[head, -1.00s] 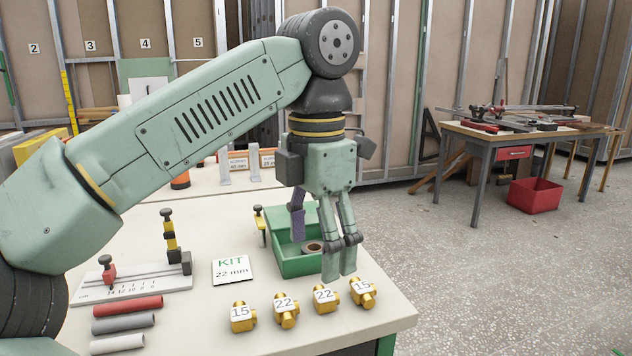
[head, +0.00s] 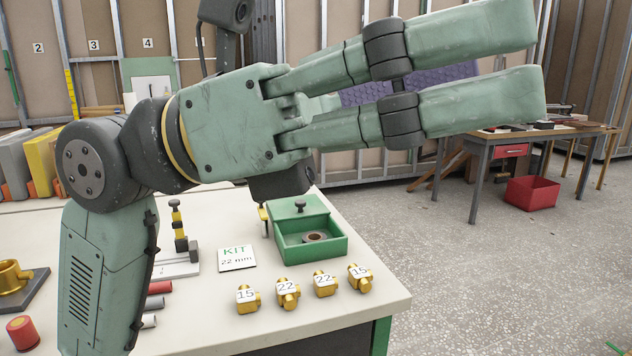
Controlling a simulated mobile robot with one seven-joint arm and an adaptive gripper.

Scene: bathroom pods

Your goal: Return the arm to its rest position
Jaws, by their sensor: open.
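My gripper (head: 505,62) is raised above the bench, close to the camera, and points to the right. Its two green fingers lie one above the other with a clear gap between them, and nothing is held. My arm (head: 105,270) is folded up at the left, its forearm link upright over the bench. The gripper is apart from everything on the bench.
The white bench (head: 215,305) carries a green box (head: 310,247) with a ring inside, a KIT 22 mm card (head: 237,258) and several brass fittings (head: 287,292). A marked gauge and pipe pieces are partly hidden by my arm. A second table (head: 480,140) and red bin (head: 532,193) stand right.

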